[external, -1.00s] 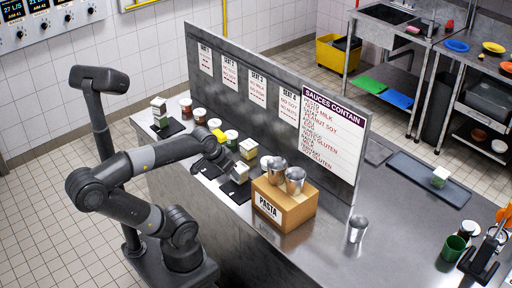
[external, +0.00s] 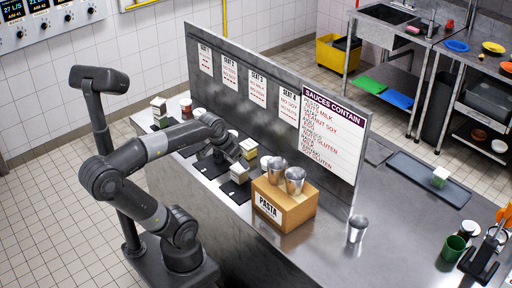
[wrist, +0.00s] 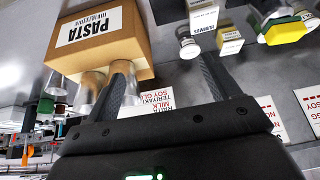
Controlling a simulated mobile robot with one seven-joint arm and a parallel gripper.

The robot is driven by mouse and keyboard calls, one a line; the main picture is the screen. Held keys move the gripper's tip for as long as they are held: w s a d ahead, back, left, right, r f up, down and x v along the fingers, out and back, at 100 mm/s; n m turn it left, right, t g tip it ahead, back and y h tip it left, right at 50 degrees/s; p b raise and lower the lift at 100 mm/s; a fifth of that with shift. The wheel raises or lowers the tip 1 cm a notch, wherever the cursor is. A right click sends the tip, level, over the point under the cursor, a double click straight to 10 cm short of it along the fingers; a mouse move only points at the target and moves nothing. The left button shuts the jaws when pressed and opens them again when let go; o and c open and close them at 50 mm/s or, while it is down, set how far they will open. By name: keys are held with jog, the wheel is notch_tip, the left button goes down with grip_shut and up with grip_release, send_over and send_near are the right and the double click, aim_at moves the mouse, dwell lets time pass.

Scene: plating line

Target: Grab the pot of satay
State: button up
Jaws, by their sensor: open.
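No pot can be picked out as satay; the pot labels are too small or hidden. Small lidded pots stand in a row along the metal partition in the external view, among them a white-lidded pot (external: 186,103) and a brown-labelled pot (external: 199,113); my arm hides part of the row. My gripper (external: 218,156) points down over the counter near the row. In the wrist view its fingers (wrist: 152,66) are apart, with nothing held between them.
A cardboard PASTA box (external: 284,207) with metal cups on top stands to the right of my gripper. The tall partition (external: 330,95) runs behind the pots. Small blocks (external: 239,170) on dark mats stand close by.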

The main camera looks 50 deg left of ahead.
jog(key=w+a+r+n+g, duration=0.1)
jog(key=w+a, duration=0.9)
jog(key=a, duration=0.3)
jog(key=w+a+r, duration=0.2)
jog(key=w+a, duration=0.8)
jog(key=a, duration=0.2)
jog(key=n, duration=0.1)
send_near(199, 112)
jog(key=shift+y, duration=0.3)
jog(key=x, duration=1)
jog(key=shift+w+d+f, duration=0.1)
jog(key=shift+w, duration=0.05)
jog(key=shift+c, duration=0.5)
jog(key=c, duration=0.9)
